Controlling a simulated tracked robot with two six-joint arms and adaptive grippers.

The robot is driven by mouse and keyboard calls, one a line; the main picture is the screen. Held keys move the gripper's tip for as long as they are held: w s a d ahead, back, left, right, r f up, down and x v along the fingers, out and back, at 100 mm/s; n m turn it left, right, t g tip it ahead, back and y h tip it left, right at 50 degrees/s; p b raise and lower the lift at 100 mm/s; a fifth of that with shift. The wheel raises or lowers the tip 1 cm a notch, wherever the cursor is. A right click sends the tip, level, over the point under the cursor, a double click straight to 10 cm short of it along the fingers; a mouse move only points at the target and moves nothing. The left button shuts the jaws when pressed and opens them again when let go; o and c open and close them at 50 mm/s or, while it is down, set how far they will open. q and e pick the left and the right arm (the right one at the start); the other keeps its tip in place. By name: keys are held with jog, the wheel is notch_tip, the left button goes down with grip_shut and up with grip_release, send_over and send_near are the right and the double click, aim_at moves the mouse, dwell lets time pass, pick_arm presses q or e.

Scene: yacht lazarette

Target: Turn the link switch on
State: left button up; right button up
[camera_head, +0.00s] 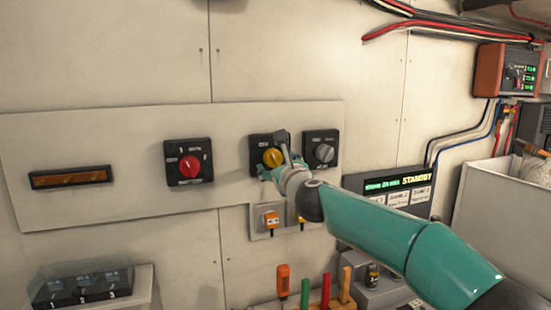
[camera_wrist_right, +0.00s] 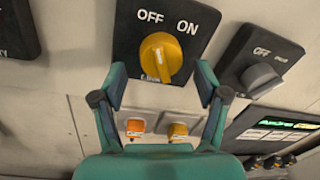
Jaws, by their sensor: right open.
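A yellow rotary knob (camera_head: 272,157) sits on a black square switch plate on the wall panel, partly hidden by my right gripper. In the right wrist view the yellow knob (camera_wrist_right: 158,57) is under white OFF and ON marks, with a small label below that I cannot read surely. The knob's ridge runs nearly up and down; I cannot tell which mark it points to. My right gripper (camera_head: 281,160) is in front of this switch. In the right wrist view its open fingers (camera_wrist_right: 162,84) stand left and right of the knob's lower part, with nothing between them gripped.
A red-knob switch (camera_head: 190,166) is to the left and a grey-knob switch (camera_head: 324,153) close to the right. An orange-lit bar (camera_head: 71,177) is on the panel (camera_head: 110,210). Below are orange sockets (camera_head: 270,219) and coloured handles. A STANDBY display (camera_head: 400,182) is at the right.

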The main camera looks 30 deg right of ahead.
jog(key=shift+x, duration=0.95)
jog(key=c, duration=1.2)
jog(key=shift+o, duration=0.2)
jog(key=shift+m, duration=0.3)
jog(key=m, duration=0.5)
jog(key=shift+a, duration=0.15)
jog(key=m, duration=0.6)
jog(key=shift+r+g+y, duration=0.15)
jog(key=shift+g+y, duration=0.15)
jog(key=shift+y, duration=0.1)
